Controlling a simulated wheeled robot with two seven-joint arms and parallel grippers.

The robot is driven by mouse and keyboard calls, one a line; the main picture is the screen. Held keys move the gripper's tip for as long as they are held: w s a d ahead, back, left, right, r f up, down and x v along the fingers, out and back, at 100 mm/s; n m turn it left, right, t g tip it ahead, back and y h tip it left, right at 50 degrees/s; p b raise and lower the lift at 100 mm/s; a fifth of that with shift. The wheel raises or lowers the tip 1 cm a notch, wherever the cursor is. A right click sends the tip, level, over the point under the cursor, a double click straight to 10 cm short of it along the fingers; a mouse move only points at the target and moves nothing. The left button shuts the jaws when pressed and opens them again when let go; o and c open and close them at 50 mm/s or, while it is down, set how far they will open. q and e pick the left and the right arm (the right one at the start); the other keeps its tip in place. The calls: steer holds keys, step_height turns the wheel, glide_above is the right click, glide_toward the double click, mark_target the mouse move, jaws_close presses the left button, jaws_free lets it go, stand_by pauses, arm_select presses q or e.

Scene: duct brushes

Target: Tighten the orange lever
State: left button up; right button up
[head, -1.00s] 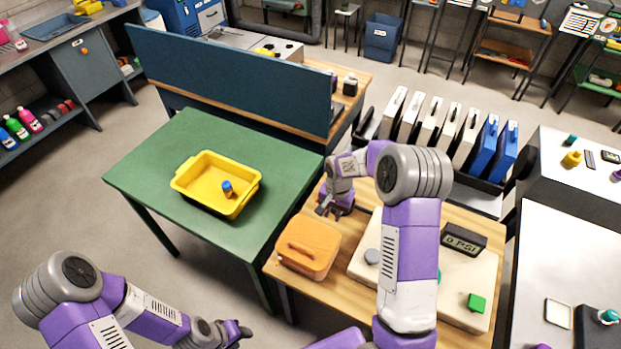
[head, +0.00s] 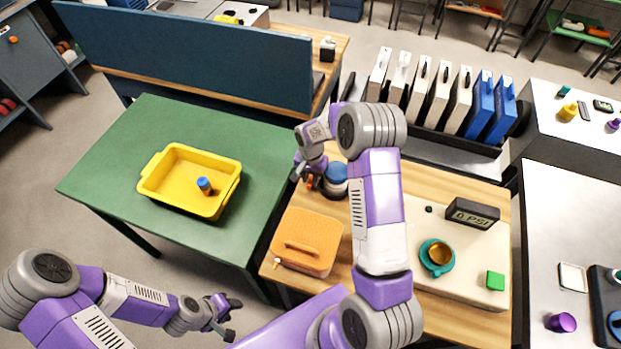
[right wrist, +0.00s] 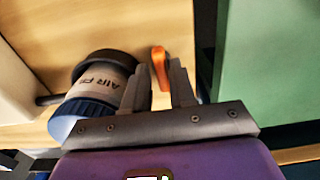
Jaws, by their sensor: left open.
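The orange lever (right wrist: 159,66) shows in the right wrist view, beside a canister (right wrist: 102,85) with a white "AIR FI" label and a blue end. In the head view the lever (head: 309,182) is a small orange spot next to the blue-topped canister (head: 336,174) at the far left of the wooden table. My right gripper (right wrist: 161,80) is open, its fingertips on either side of the lever's near end; I cannot tell whether they touch it. It also shows in the head view (head: 303,177). My left gripper (head: 230,318) is open and empty at the lower left.
An orange case (head: 307,242) lies on the wooden table (head: 376,310) in front of the canister. A pale board holds a teal cup (head: 437,256), a gauge reading 0 PSI (head: 471,214) and a green block (head: 495,281). A yellow bin (head: 160,191) stands on the green table (head: 105,170).

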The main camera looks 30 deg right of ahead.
steer(key=shift+w+f, duration=0.1)
steer(key=shift+f, duration=0.3)
jaws_close()
